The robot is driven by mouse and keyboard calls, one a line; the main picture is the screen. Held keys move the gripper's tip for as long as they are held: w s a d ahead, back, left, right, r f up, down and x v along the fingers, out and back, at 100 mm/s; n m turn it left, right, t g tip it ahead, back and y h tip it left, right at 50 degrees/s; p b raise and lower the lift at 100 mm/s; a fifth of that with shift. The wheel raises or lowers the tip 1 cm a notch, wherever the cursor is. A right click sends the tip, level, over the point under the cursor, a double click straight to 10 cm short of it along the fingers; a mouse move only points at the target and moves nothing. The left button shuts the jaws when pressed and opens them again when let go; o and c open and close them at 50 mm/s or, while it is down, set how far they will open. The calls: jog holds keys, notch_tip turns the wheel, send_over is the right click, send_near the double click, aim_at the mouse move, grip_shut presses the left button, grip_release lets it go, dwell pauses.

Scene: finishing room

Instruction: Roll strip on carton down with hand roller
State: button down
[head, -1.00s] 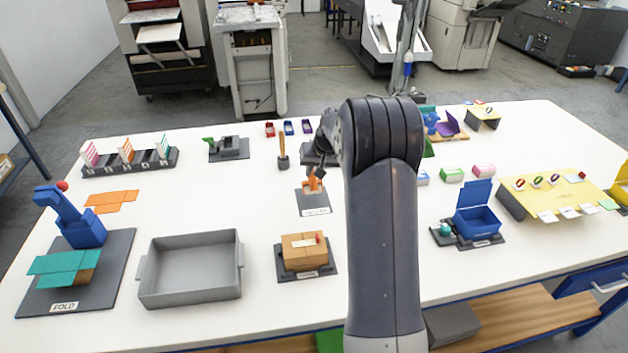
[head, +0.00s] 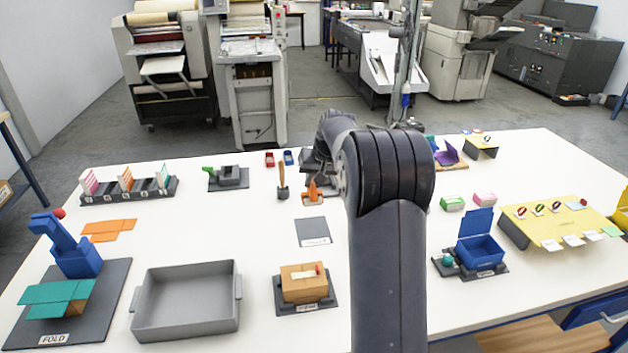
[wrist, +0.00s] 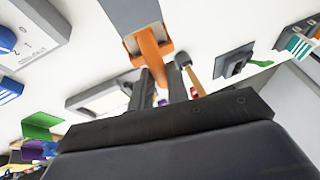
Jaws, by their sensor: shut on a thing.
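The hand roller (head: 313,192), with an orange body, shows just beyond its grey mat (head: 313,232) in the head view. In the wrist view the orange roller (wrist: 150,46) is at the fingertips. My gripper (wrist: 160,74) is shut on it; its fingers are mostly hidden in the head view. The brown carton (head: 303,290) sits on a dark labelled base (head: 328,304) nearer to me. A pale strip (head: 303,274) lies on its top, with a small red spot at its right end. The roller is apart from the carton.
A wooden-handled brush (head: 283,184) stands left of the roller. A grey tray (head: 187,325) is left of the carton, and an open blue box (head: 480,250) is to the right. White table shows bare between the mat and the carton.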

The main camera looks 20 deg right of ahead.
jog(key=s+a+r+n+g+y+p, duration=0.1)
jog(key=s+a+n+g+y+p, duration=0.15)
jog(key=s+a+n, duration=0.5)
jog(key=s+a+r+n+g+y+p, duration=0.15)
jog(key=s+a+n+g, duration=0.3)
jog(key=s+n, duration=0.65)
jog(key=shift+m+t, duration=0.25)
jog(key=shift+t, duration=0.25)
jog(key=shift+a+f+b, duration=0.25)
jog(key=shift+f+b, duration=0.45)
jog(key=shift+f, duration=0.5)
jog(key=shift+a+f+b, duration=0.2)
jog(key=shift+f+b, duration=0.5)
jog(key=shift+f, duration=0.5)
jog(key=shift+f+b, duration=0.5)
jog(key=shift+f, duration=0.1)
